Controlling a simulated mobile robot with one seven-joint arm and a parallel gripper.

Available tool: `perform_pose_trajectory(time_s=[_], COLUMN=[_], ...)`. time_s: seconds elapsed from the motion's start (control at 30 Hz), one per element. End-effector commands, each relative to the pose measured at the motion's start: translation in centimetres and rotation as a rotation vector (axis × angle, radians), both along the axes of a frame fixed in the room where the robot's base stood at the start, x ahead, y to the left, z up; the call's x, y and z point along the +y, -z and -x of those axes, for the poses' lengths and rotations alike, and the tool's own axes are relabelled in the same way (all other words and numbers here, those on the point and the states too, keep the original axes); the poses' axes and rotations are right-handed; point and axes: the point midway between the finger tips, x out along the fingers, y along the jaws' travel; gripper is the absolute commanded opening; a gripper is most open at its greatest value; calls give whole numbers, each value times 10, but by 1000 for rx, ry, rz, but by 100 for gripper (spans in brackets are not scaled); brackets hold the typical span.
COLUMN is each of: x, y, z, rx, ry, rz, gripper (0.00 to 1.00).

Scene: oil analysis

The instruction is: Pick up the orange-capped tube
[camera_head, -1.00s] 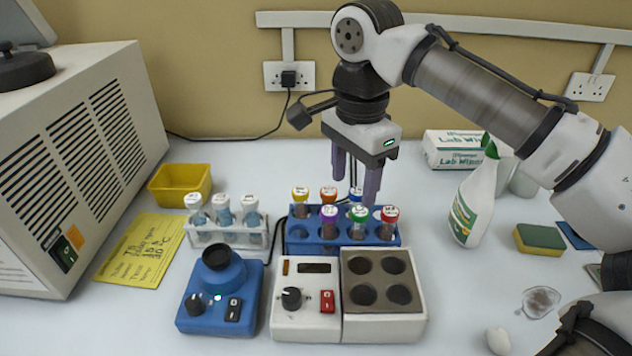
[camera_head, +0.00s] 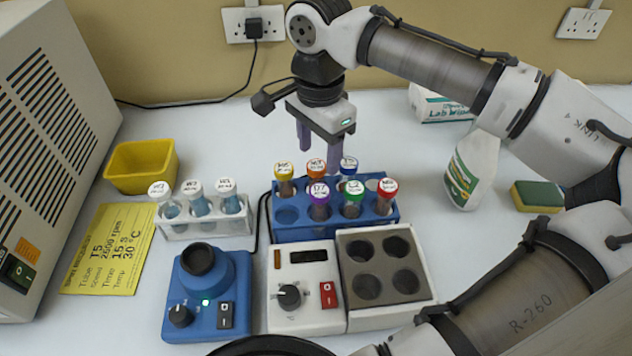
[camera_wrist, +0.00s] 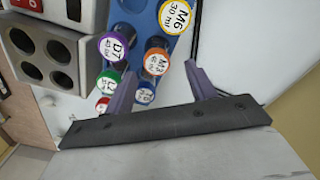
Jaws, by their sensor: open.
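The orange-capped tube (camera_head: 316,168) stands upright in the back row of the blue rack (camera_head: 290,233), between the yellow-capped tube (camera_head: 284,171) and a blue-capped tube (camera_head: 349,165). In the wrist view its orange cap (camera_wrist: 156,62) reads M3. My gripper (camera_head: 320,151) is open and empty, with its fingers pointing down above and behind the back row. In the wrist view, the gripper (camera_wrist: 160,80) has one finger on each side of the orange cap. I cannot tell the exact height gap.
A white rack (camera_head: 205,229) with white-capped tubes stands left. A blue mixer (camera_head: 210,290) and heating block (camera_head: 385,318) stand in front. A spray bottle (camera_head: 470,175) stands right.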

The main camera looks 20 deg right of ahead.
Motion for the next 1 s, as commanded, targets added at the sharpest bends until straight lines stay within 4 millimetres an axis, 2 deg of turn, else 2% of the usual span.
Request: perform_pose_trajectory(time_s=[0.2,0.5,0.77,1.0], x=[2,7,7,7], y=[14,55,59,59], z=[2,6,6,6], rx=[2,1,0,0], ry=[-1,-1,-1,-1], rz=[2,0,1,0], gripper=[56,56,56,27])
